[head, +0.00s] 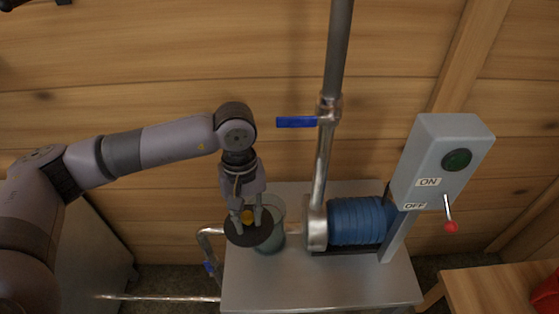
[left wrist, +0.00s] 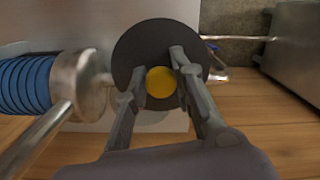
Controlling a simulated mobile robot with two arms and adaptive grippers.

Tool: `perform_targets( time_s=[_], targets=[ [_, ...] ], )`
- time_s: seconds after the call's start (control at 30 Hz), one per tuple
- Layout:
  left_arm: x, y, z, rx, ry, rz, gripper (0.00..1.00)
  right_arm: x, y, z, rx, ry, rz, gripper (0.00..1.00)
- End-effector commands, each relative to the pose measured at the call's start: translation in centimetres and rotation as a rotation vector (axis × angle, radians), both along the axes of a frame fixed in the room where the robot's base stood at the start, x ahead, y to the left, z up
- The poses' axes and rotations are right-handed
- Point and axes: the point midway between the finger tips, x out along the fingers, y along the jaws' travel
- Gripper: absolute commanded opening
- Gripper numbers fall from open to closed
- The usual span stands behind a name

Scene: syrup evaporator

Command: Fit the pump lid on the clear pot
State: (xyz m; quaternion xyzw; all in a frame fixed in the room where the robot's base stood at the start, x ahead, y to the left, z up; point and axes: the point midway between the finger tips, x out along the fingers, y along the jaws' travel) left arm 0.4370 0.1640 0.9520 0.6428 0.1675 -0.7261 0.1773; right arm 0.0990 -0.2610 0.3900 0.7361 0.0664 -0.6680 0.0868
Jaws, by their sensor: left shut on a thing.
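The pump lid (head: 250,236) is a dark round disc with a yellow knob (head: 248,216). My left gripper (head: 247,217) is shut on the yellow knob and holds the lid from above. The lid also shows in the left wrist view (left wrist: 134,52), with the knob between the fingers of my left gripper (left wrist: 160,82). The clear pot (head: 272,232) stands on the grey metal table, behind and right of the lid. The lid overlaps part of the pot in the head view, and I cannot tell whether they touch. My right gripper is not in view.
A blue pump motor (head: 358,220) sits right of the pot, joined to a vertical metal pipe (head: 325,160) with a blue valve handle (head: 297,122). A grey switch box (head: 440,150) with a red-tipped lever stands farther right. The front of the grey table (head: 320,290) is clear.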

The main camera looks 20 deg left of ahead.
Motion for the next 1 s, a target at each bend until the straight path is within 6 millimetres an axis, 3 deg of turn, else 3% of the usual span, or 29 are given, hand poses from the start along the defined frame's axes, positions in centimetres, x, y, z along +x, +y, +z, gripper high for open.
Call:
perform_targets(
  time_s=[0.03,0.1,0.3,0.4,0.6,0.8,1.0],
  targets=[
    [1.3,-0.7,2.4,0.001,0.008,0.146,0.0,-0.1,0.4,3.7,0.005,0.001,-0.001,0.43],
    [3.2,-1.2,3.2,0.009,0.009,0.362,0.0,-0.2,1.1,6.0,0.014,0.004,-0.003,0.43],
    [6.9,-2.2,3.9,0.024,0.011,0.936,0.0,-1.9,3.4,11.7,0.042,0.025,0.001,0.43],
    [7.9,-2.2,3.6,0.029,0.011,1.153,0.0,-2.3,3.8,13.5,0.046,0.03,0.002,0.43],
    [8.6,-2.1,2.7,0.033,0.01,1.392,0.0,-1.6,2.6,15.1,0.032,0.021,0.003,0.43],
    [8.7,-2.1,2.0,0.033,0.009,1.429,0.0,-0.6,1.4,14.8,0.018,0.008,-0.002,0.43],
    [8.7,-2.1,0.9,0.032,0.009,1.426,0.0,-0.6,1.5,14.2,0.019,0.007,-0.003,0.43]
  ],
)
